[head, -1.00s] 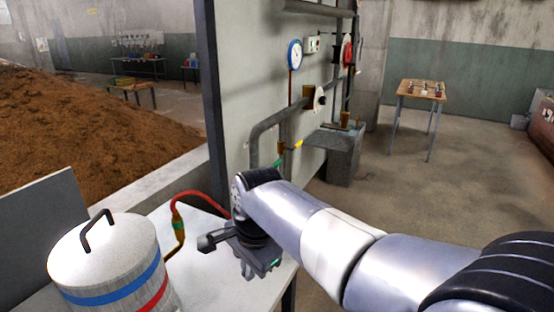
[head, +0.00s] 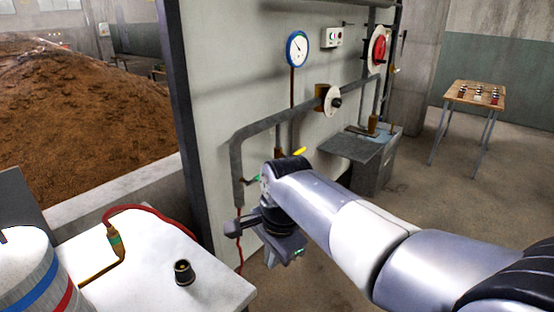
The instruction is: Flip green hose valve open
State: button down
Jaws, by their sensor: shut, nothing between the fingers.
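A small green lever (head: 256,178) shows on the wall piping, just left of my wrist. My arm hides most of the valve around it. My gripper (head: 284,246) is dark, shut and empty. It hangs in front of the grey wall panel, just past the right edge of the white table, below the green lever and apart from it as far as I can tell. Its fingertips are hard to make out. A red hose (head: 150,210) runs from a brass fitting with a green band (head: 115,241) across the table and down past its edge.
On the wall are a yellow lever (head: 299,151), a gauge (head: 297,48) and a round valve (head: 331,101).

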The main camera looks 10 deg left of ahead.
aim_at(257, 178)
jog(key=i+l+u, duration=0.1)
jog(key=i, duration=0.3)
jog(key=i+l+u, duration=0.1)
jog(key=i+l, duration=0.15)
jog(key=i+l+u, duration=0.1)
jog(key=i+l, duration=0.15)
jog(key=i, duration=0.2)
jog(key=i+j+u, duration=0.1)
jog(key=i+j, duration=0.3)
jog(key=i, duration=0.6)
